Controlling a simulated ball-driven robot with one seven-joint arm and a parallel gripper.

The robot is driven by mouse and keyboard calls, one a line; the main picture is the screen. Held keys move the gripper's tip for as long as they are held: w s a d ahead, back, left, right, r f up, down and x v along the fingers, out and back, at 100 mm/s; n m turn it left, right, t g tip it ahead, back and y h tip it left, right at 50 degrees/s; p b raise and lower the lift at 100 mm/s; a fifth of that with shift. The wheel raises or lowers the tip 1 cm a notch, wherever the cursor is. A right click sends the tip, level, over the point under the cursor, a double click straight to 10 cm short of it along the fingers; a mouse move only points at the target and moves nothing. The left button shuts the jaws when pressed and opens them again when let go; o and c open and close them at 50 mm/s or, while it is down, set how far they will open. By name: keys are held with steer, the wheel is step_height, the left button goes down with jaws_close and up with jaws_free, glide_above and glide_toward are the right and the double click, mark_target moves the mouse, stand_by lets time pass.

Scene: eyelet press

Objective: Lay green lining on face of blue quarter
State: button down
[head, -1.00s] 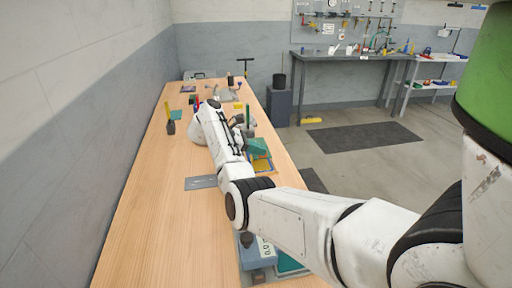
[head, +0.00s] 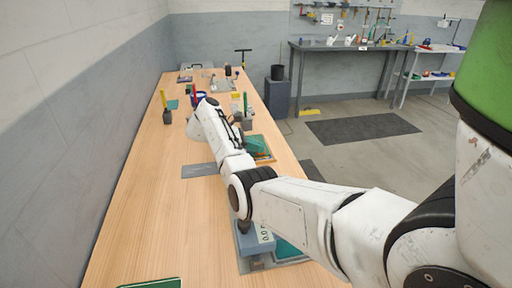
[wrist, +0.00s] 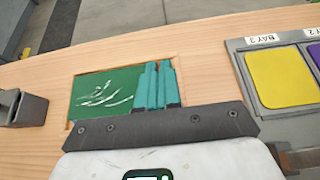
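My gripper (wrist: 162,68) shows in the wrist view as two teal fingers side by side and touching, with nothing visible between them. They reach over a green panel (wrist: 103,92) with white scribbles and a thin wooden edge, and hide its right part. I cannot tell how far above it they are. In the head view a green sheet or panel (head: 258,143) lies beside my arm at the table's right edge. Which green piece is the lining I cannot tell. I cannot make out a blue quarter; the fingertips are hidden in the head view.
In the wrist view a grey tray with a yellow bay (wrist: 278,80) lies right and a dark grey block (wrist: 22,108) left. In the head view a blue device with a display (head: 255,240) stands near under my arm.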

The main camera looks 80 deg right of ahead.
steer(key=shift+f+b, duration=0.55)
steer(key=shift+b, duration=0.05)
steer(key=c, duration=1.2)
jaws_free()
steer(key=shift+c, duration=0.2)
steer(key=b+v, duration=0.3)
steer(key=v, duration=0.7)
steer(key=shift+f+b, duration=0.1)
steer(key=shift+b, duration=0.2)
steer(key=shift+w+a+r, duration=0.2)
steer(key=shift+w+r, duration=0.05)
steer(key=shift+w, duration=0.05)
